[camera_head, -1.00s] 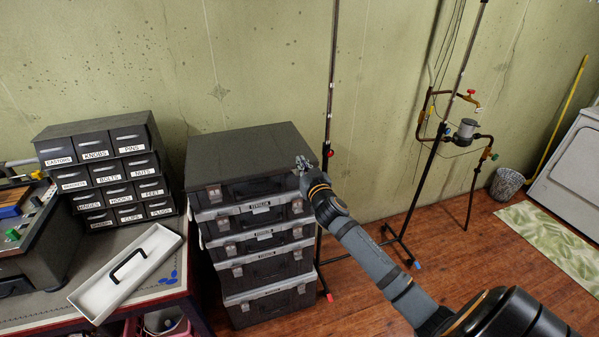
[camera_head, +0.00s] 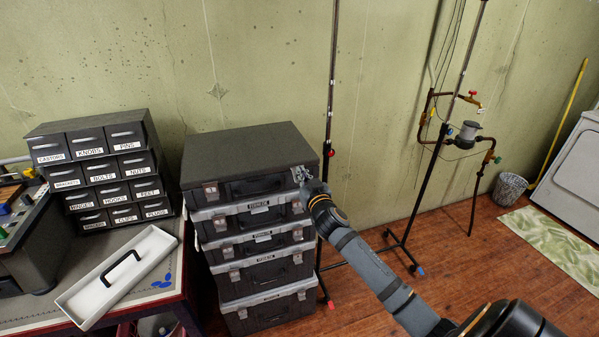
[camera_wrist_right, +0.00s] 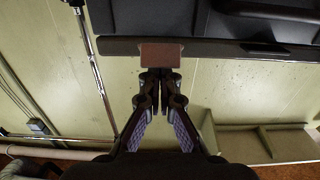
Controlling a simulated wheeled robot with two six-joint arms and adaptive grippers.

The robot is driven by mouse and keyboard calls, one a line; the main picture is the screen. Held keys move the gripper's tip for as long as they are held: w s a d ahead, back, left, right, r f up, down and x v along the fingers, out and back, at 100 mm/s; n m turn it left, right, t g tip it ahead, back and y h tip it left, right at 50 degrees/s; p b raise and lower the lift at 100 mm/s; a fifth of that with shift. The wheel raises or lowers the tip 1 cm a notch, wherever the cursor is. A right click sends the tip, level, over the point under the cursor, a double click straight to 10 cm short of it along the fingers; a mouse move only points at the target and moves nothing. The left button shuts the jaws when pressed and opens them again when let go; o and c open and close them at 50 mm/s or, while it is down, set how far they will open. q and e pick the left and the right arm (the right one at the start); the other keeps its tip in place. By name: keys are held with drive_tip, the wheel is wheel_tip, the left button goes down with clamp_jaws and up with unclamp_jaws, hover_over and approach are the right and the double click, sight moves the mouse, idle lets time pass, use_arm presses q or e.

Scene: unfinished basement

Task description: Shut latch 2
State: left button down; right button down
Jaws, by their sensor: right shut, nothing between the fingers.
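A stack of dark grey cases (camera_head: 260,233) stands against the wall in the head view. The top case (camera_head: 258,187) has a light metal latch (camera_head: 210,190) at the left of its front. My right gripper (camera_head: 301,174) is at the right end of that front and covers the latch area there. In the right wrist view, my right gripper (camera_wrist_right: 160,76) has its fingertips together and empty, right at a brownish latch plate (camera_wrist_right: 162,53) on the case edge. I cannot tell whether they touch it. No number marks latch 2. My left gripper is out of view.
A table (camera_head: 180,262) at left holds a drawer cabinet (camera_head: 100,165) and a white tray (camera_head: 118,275). A thin dark stand (camera_head: 328,150) rises just right of the cases. Pipes (camera_head: 428,125) are farther right. The wooden floor (camera_head: 400,275) is open there.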

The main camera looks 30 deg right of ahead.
drive_tip(key=shift+f+b, duration=0.5)
drive_tip(key=shift+f, duration=0.2)
drive_tip(key=shift+r, duration=0.1)
drive_tip(key=shift+b+v, duration=0.45)
drive_tip(key=shift+v, duration=2)
drive_tip(key=v, duration=1.2)
